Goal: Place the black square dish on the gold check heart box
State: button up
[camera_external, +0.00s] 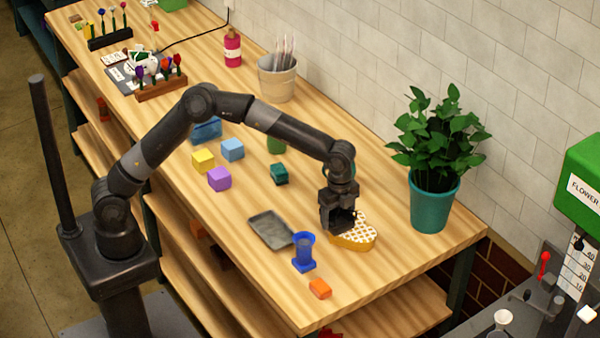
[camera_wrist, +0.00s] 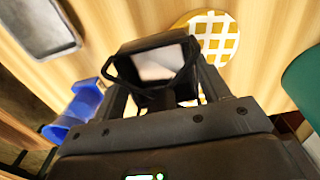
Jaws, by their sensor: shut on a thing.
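The gold check heart box (camera_external: 358,238) lies on the table, with a white and gold checked top. It shows partly in the wrist view (camera_wrist: 222,42), behind my gripper. My gripper (camera_external: 340,217) is above the left part of the box and shut on the black square dish (camera_wrist: 153,62). In the wrist view the dish is tilted between the fingers, with a pale sheen inside its dark rim. In the outside view the dish blends with the dark gripper. I cannot tell whether it touches the box.
A grey tray (camera_external: 271,231) and a blue cup-like object (camera_external: 303,252) stand left of the box. An orange block (camera_external: 320,288) is near the front edge. A potted plant (camera_external: 434,200) stands to the right. Several coloured blocks lie farther back.

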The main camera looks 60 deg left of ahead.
jog(key=shift+f, duration=0.1)
jog(key=o, duration=1.2)
jog(key=shift+c, duration=0.2)
